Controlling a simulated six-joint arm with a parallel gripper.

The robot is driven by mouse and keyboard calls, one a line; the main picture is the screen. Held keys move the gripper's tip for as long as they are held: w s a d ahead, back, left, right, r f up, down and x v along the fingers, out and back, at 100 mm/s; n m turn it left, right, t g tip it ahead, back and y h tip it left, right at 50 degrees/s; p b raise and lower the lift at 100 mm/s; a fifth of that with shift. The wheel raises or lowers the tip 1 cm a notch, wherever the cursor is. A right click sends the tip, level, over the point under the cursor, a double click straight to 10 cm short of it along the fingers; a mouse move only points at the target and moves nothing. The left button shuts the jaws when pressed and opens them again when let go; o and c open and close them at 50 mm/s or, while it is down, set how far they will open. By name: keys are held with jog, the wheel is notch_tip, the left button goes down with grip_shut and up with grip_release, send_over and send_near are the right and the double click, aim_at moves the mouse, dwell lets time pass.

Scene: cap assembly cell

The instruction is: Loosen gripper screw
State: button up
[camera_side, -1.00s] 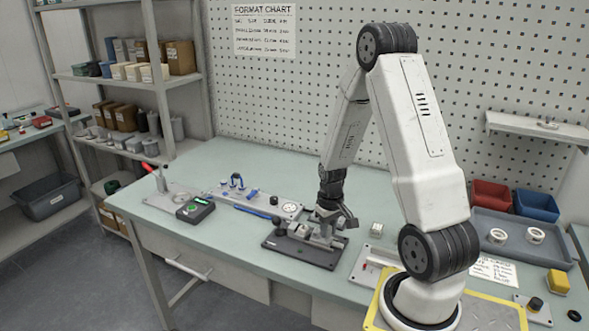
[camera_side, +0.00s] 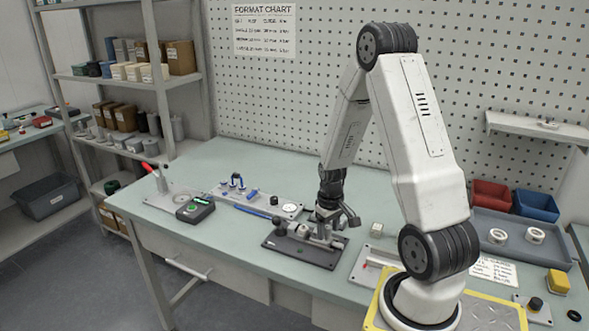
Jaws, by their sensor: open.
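My gripper (camera_side: 328,219) points down at the grey fixture (camera_side: 310,236), a vise-like block on a dark base plate (camera_side: 290,250) in the middle of the bench. The jaws are open and very close to the upper part of the fixture. I cannot tell whether they touch it. A dark round knob (camera_side: 281,229) shows on the fixture's left side. The gripper screw itself is too small to make out, and part of the fixture is hidden behind my gripper.
A plate with blue parts (camera_side: 250,197) lies behind the fixture. A small pale cube (camera_side: 377,230) sits to its right. The bench's front left is clear.

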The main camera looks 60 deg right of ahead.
aim_at(328, 227)
jog(key=shift+r, duration=0.2)
jog(key=shift+r, duration=3.75)
jog(key=w+a+r+n+t, duration=0.1)
jog(key=a+n, duration=0.1)
jog(key=a, duration=1)
jog(key=w+a+r+n+t, duration=0.1)
jog(key=a+n, duration=0.2)
jog(key=a, duration=0.9)
jog(key=shift+w+t, duration=0.3)
jog(key=shift+w, duration=0.1)
